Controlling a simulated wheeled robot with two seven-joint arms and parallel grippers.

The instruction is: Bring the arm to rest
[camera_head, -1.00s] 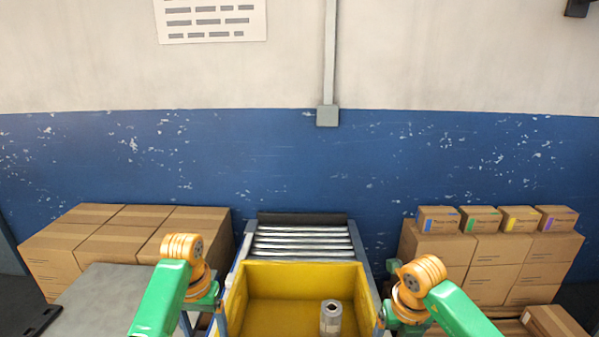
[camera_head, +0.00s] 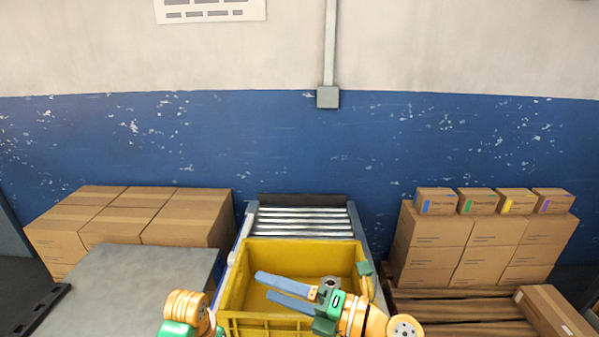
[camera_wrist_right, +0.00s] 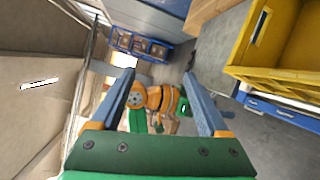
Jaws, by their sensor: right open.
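My right gripper (camera_head: 264,285) reaches in from the lower right of the head view, pointing left over the yellow bin (camera_head: 345,250). Its two blue-grey fingers are apart with nothing between them. In the right wrist view the open fingers (camera_wrist_right: 158,74) frame an orange and green arm of mine in the background. The top of a grey can (camera_head: 330,281) shows behind the gripper, in the bin; the rest of the can is hidden. My left arm (camera_head: 188,308) shows only as orange and green links at the bottom; its gripper is out of view.
A roller conveyor (camera_head: 304,222) lies behind the bin. A grey table (camera_head: 140,285) is at left, with stacked cartons (camera_head: 185,220) behind it. More cartons (camera_head: 480,240) with small boxes on top stand at right on a wooden pallet (camera_head: 450,305).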

